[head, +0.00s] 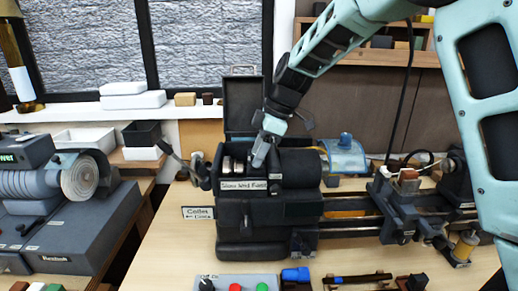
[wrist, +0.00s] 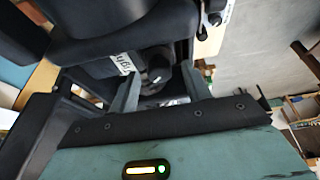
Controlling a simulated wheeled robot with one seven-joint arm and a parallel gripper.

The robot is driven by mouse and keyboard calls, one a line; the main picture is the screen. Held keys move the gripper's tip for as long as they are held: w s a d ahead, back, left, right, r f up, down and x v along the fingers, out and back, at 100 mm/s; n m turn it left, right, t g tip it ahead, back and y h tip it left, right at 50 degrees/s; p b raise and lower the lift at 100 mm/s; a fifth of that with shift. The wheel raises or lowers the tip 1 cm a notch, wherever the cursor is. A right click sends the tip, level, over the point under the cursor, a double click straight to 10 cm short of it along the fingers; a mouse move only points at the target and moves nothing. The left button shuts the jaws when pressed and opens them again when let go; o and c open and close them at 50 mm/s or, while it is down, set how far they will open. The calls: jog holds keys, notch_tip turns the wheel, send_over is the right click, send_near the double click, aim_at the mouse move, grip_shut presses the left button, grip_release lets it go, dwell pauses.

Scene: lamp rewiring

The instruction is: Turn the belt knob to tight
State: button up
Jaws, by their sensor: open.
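The black lathe headstock (head: 268,205) stands in the middle of the head view with its lid (head: 244,100) raised. My gripper (head: 259,158) reaches down into the open top of the headstock, beside the pale pulleys (head: 233,163). In the wrist view my gripper (wrist: 162,80) is open, its two fingers apart. A dark round knob-like part (wrist: 156,68) lies between and just beyond the fingertips, probably the belt knob. A white label (wrist: 124,63) beside it is partly cut off and ends in letters like "ght". I cannot tell whether the fingers touch the knob, or its setting. The head view hides it.
The lathe bed and carriage (head: 405,195) extend to the right. A grey grinding machine (head: 60,200) stands on the left bench. A panel with red and green buttons (head: 236,284) is at the front. Bare wooden bench (head: 165,245) shows left of the headstock.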

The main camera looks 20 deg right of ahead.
jog(key=c, duration=1)
jog(key=shift+m+b, duration=0.3)
jog(key=shift+b, duration=0.05)
jog(key=shift+f+m+t+b, duration=0.1)
jog(key=shift+m+t+b, duration=0.2)
jog(key=shift+m+b, duration=0.2)
jog(key=shift+s+m+t+h+b, duration=0.1)
jog(key=shift+m+t+h+b, duration=0.4)
jog(key=shift+m, duration=0.7)
jog(key=m, duration=0.3)
jog(key=shift+a+t+h, duration=0.15)
jog(key=shift+t+h, duration=0.15)
jog(key=shift+m+h, duration=0.4)
jog(key=shift+m, duration=0.7)
jog(key=shift+t, duration=0.3)
